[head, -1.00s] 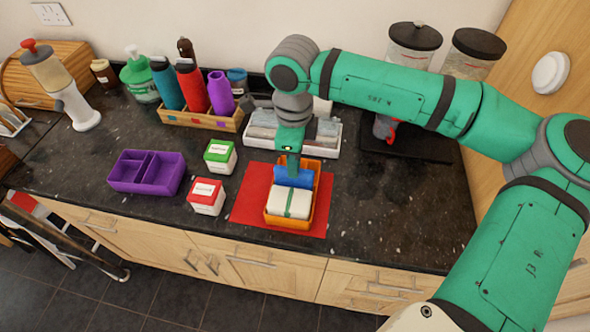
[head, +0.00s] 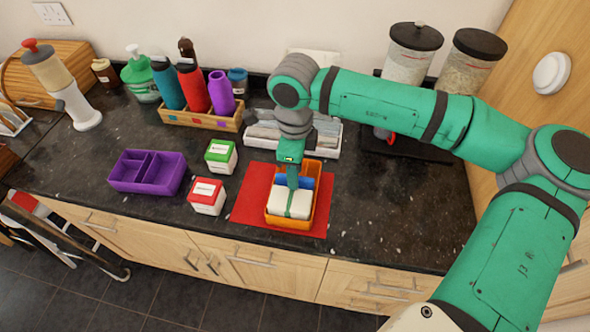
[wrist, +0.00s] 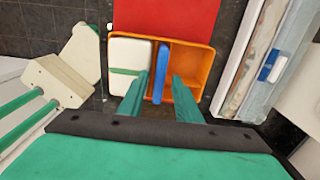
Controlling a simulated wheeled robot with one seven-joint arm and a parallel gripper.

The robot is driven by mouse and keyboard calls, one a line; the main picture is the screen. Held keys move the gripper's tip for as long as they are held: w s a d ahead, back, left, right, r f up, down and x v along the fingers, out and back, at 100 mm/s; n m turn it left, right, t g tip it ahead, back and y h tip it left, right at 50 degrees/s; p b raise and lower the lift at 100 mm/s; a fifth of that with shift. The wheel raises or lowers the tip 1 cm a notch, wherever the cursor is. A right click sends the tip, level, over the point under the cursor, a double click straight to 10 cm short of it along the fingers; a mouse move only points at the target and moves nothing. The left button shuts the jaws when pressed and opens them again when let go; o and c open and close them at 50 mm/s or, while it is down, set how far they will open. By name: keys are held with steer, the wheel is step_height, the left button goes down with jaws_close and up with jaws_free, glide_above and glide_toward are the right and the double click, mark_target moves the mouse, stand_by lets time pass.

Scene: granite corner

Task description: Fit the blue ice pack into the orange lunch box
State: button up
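The orange lunch box (head: 313,205) sits on a red mat (head: 250,207); it also shows in the wrist view (wrist: 207,62). A white container with a green band (head: 284,204) fills its near part, on the left in the wrist view (wrist: 128,52). The blue ice pack (wrist: 161,72) stands on edge inside the box, beside the white container, with empty orange compartments on its other side. My gripper (wrist: 160,82) is over the box, its green fingers on either side of the ice pack with visible gaps. The ice pack's lower edge is hidden.
A purple divided tray (head: 147,172), a green-lidded jar (head: 221,157) and a red-lidded jar (head: 207,196) stand left of the mat. A white tray (head: 262,139) and a bottle crate (head: 200,119) are behind. Counter right of the mat is clear.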

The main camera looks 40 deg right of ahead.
step_height(320, 180, up, 12)
stand_by(0.5)
steer(key=shift+a+r, duration=0.1)
steer(key=shift+r, duration=0.05)
stand_by(0.3)
